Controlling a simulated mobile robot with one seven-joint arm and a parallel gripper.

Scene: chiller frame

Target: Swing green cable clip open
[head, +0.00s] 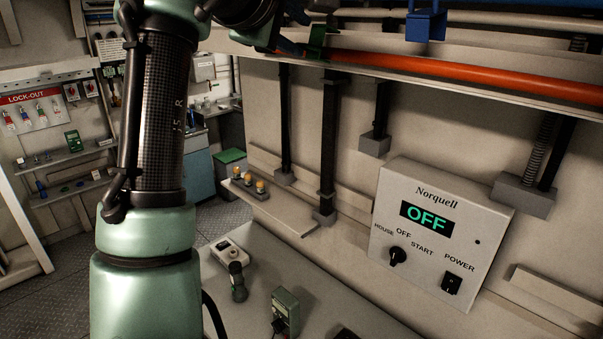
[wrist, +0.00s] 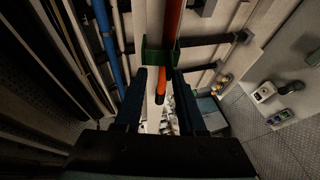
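The green cable clip (head: 317,42) is at the top of the head view, on the cable run above the wall panel. It also shows in the wrist view (wrist: 158,57), just beyond my fingertips and around or against the orange cable (wrist: 172,22). My gripper (wrist: 160,74) is open, with its two dark fingers apart on either side of the clip's lower part. I see no clear contact between fingers and clip. The orange cable (head: 450,72) runs right from the clip in the head view. The clip's latch is too small and dark to read.
A blue clip (head: 425,24) sits further right on the run. Dark vertical struts hang below it. A Norquell control box (head: 440,232) reading OFF is on the wall. A bench (head: 335,295) with small devices stands below. A blue pipe (wrist: 105,40) runs left of my fingers.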

